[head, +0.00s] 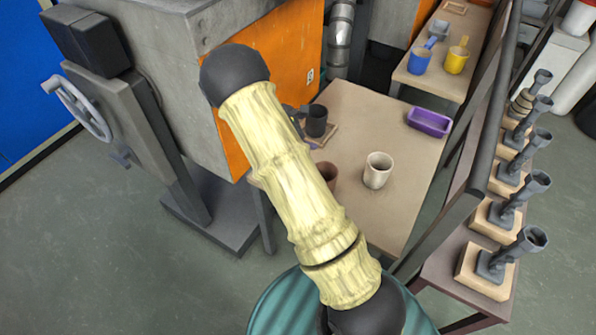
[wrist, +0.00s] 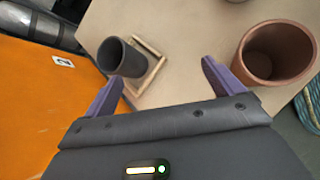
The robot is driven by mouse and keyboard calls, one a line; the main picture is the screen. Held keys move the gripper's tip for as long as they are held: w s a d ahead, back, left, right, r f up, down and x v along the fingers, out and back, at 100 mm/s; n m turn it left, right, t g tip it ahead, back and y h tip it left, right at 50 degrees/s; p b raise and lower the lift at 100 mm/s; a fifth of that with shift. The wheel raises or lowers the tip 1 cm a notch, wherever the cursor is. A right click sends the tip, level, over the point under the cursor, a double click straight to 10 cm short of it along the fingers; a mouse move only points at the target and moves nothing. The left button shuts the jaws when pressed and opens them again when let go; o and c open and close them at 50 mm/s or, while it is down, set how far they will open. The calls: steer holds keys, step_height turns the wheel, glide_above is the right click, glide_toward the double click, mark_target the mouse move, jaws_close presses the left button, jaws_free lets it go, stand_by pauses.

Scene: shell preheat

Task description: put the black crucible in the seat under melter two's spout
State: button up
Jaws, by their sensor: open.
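The black crucible (head: 317,121) stands upright on the table beside the orange melter front. In the wrist view the black crucible (wrist: 122,57) stands at a square wooden frame (wrist: 154,72), apparently the seat. The frame's right side shows bare, and I cannot tell whether the crucible's base is fully inside it. My gripper (wrist: 163,84) is open, with its two purple fingers apart and nothing between them. The crucible is beyond the left finger. In the head view my arm hides most of the gripper. The melter's spout is not clearly visible.
A brown crucible (wrist: 270,58) stands near the right finger. A pale crucible (head: 377,170) and a purple tray (head: 430,122) are on the same table (head: 385,115). A dark rail edges the right.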

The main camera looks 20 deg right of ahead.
steer(key=s+a+r+m+y, duration=0.3)
steer(key=s+r+m, duration=0.1)
steer(key=s, duration=0.4)
steer(key=s+a+r+m+y, duration=0.3)
steer(key=s+a+r+m, duration=0.1)
steer(key=s+m, duration=0.3)
steer(key=s+a+r+m+y, duration=0.3)
steer(key=s+a+r+m, duration=0.1)
steer(key=s, duration=0.6)
steer(key=shift+s+a+m, duration=0.2)
steer(key=shift+m, duration=0.6)
steer(key=shift+c, duration=0.4)
